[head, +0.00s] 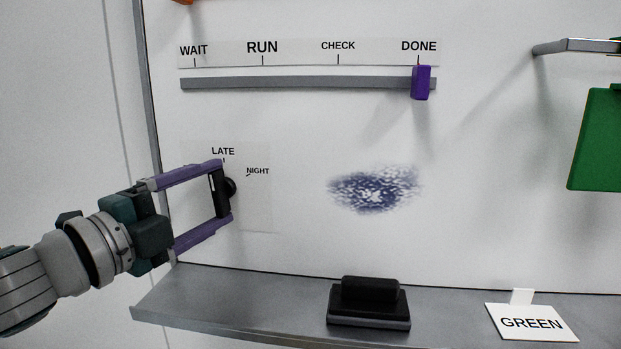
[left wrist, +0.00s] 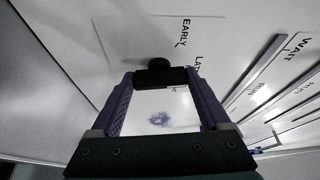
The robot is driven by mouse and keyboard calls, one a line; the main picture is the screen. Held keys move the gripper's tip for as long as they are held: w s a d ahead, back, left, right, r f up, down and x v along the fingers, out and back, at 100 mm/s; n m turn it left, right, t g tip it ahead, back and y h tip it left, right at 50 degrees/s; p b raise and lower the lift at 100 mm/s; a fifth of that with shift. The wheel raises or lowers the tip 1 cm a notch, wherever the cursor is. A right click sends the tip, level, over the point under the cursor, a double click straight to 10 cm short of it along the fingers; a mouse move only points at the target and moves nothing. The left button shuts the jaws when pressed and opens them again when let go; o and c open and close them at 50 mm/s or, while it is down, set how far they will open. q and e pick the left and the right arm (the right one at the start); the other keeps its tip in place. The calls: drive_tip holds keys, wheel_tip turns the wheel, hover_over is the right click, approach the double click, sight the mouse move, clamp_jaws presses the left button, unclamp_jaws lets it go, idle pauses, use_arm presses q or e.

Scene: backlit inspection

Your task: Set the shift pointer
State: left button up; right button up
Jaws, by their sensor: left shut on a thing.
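The shift pointer (head: 231,188) is a black knob with a bar, on a pale card (head: 257,210) low on the left of the whiteboard. My left gripper (head: 221,194) comes from the left with its purple fingers on either side of the bar, shut on it. The card reads LATE above the knob and NIGHT at upper right; EARLY is hidden in the head view but shows in the left wrist view. There the pointer's bar (left wrist: 160,77) spans between my fingertips, with the round hub behind it. I cannot tell which word it points to.
Above is a slider rail (head: 300,83) marked WAIT, RUN, CHECK, DONE, with its purple slider (head: 421,83) at DONE. A blue smudge (head: 375,190) marks the board. A black eraser (head: 368,303) and GREEN card (head: 531,322) are on the ledge (head: 250,302). A green panel (head: 597,140) is at right.

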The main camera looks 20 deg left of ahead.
use_arm(q)
drive_tip(key=shift+r+m+p, duration=0.1)
drive_tip(key=shift+m+p, duration=0.25)
drive_tip(key=shift+m, duration=0.15)
drive_tip(key=o, duration=1.2)
drive_tip(key=shift+s, duration=0.1)
drive_tip(key=shift+s+a+b, duration=0.25)
drive_tip(key=shift+s+b, duration=0.25)
drive_tip(key=shift+s, duration=1.1)
drive_tip(key=shift+s+a+b, duration=0.25)
drive_tip(key=shift+s+b, duration=0.3)
drive_tip(key=shift+s, duration=1.1)
drive_tip(key=shift+s+a+b, duration=0.25)
drive_tip(key=shift+s+b, duration=0.25)
drive_tip(key=shift+s, duration=1.1)
